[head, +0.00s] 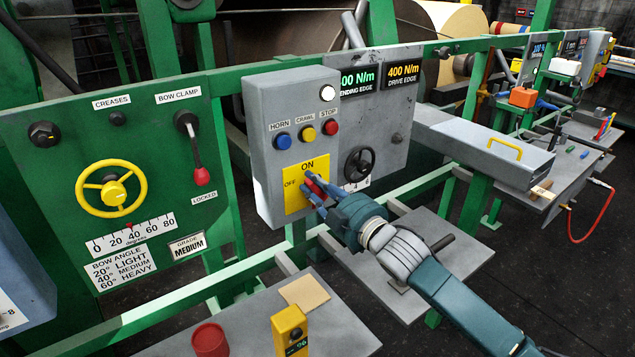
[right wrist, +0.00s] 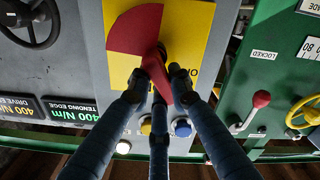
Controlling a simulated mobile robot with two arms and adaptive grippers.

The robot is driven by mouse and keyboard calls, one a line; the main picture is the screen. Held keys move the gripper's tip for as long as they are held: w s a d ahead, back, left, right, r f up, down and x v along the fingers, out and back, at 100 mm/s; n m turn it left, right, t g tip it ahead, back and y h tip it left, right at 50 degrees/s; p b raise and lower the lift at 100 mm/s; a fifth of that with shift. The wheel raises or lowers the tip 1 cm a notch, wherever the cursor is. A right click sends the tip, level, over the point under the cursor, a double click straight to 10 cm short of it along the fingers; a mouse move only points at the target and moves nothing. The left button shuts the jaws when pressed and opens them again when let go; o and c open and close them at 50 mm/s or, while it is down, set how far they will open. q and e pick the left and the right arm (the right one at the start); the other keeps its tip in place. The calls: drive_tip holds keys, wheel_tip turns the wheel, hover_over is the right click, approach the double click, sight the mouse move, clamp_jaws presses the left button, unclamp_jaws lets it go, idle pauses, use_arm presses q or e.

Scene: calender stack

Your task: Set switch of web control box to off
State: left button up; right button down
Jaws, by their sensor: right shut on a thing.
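The web control box (head: 268,155) is a grey box on the green rail in the middle of the head view. Its yellow plate (head: 292,197) reads ON at the top and OFF at the left. The red switch (head: 317,182) sits on this plate, partly hidden by my fingers. In the right wrist view the switch (right wrist: 135,32) shows as a red fan-shaped piece with a narrow handle. My right gripper (head: 314,189) is shut on the switch handle, with blue fingers around it. My left gripper is not in view.
Blue, yellow and red buttons (head: 307,133) and a white lamp (head: 327,93) are above the plate. A black handwheel (head: 359,163) is to the right. The green panel with a yellow wheel (head: 110,188) and red-knobbed lever (head: 201,176) is to the left. A grey shelf (head: 340,335) is below.

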drive_tip(key=shift+s+a+f+n+p, duration=0.25)
drive_tip(key=shift+f+n, duration=0.15)
drive_tip(key=shift+n, duration=1.45)
drive_tip(key=shift+s+a+f+n+p, duration=0.2)
drive_tip(key=shift+f+n, duration=0.25)
drive_tip(key=shift+n, duration=1.35)
drive_tip(key=shift+s+a+f+n+p, duration=0.15)
drive_tip(key=shift+a+f+n+p, duration=0.2)
drive_tip(key=shift+n, duration=1.5)
drive_tip(key=shift+d+f, duration=0.1)
drive_tip(key=shift+f, duration=0.05)
drive_tip(key=c, duration=1.6)
unclamp_jaws()
drive_tip(key=shift+o, duration=0.2)
drive_tip(key=v, duration=1.2)
drive_tip(key=shift+r, duration=0.2)
